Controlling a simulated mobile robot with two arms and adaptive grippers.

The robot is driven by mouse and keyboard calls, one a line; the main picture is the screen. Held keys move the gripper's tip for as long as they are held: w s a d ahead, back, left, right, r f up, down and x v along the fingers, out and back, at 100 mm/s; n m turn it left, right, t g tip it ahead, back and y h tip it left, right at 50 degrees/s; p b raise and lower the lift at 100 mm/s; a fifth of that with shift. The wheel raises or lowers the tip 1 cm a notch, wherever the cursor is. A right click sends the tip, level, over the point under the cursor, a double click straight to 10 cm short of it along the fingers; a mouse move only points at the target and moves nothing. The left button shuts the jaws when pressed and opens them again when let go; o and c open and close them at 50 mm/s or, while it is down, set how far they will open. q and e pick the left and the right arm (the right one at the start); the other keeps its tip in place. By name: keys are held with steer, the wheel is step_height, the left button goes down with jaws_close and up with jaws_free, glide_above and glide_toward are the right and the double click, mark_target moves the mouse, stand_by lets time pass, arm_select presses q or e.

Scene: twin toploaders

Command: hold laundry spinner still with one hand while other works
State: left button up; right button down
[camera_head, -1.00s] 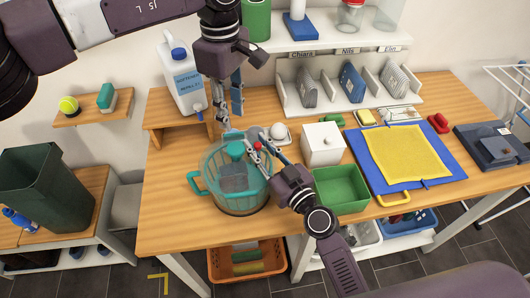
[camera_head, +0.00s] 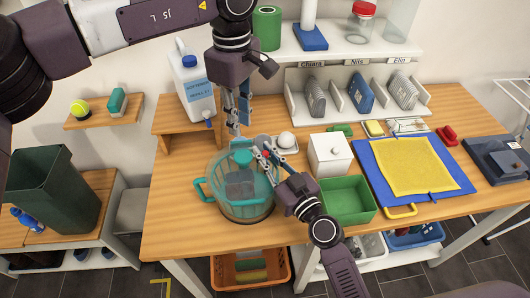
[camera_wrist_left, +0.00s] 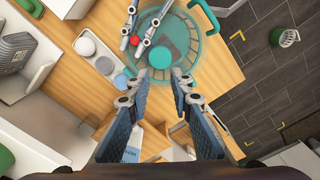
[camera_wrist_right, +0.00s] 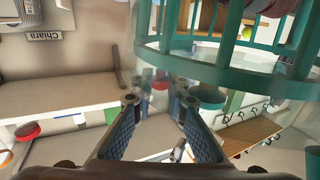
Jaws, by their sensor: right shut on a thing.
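The laundry spinner (camera_head: 240,207) is a clear teal-tinted tub with a teal side handle, standing upright on the wooden table. A teal knob (camera_head: 241,157) and a dark grey block (camera_head: 240,183) show at it. My right gripper (camera_head: 264,154) is shut on the spinner at its back right rim, with a red knob (camera_wrist_left: 135,40) close to its fingers; the exact contact is hard to see. My left gripper (camera_head: 238,130) hangs above the back of the spinner. Its fingers are apart and empty in the left wrist view (camera_wrist_left: 158,83).
A softener jug (camera_head: 195,92) is on the raised shelf behind left. A blue board with yellow cloth (camera_head: 405,165) lies right. The table's front strip is free.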

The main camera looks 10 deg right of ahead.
arm_select(q)
steer(key=shift+s+f+m, duration=0.15)
steer(key=shift+f+m, duration=0.15)
steer(key=shift+m, duration=0.8)
jaws_close()
steer(key=shift+f+m+t, duration=0.55)
steer(key=shift+f+m, duration=1.2)
steer(key=shift+m, duration=0.3)
steer(key=shift+f+m+t, duration=0.55)
steer(key=shift+f+m, duration=1.2)
steer(key=shift+m, duration=0.3)
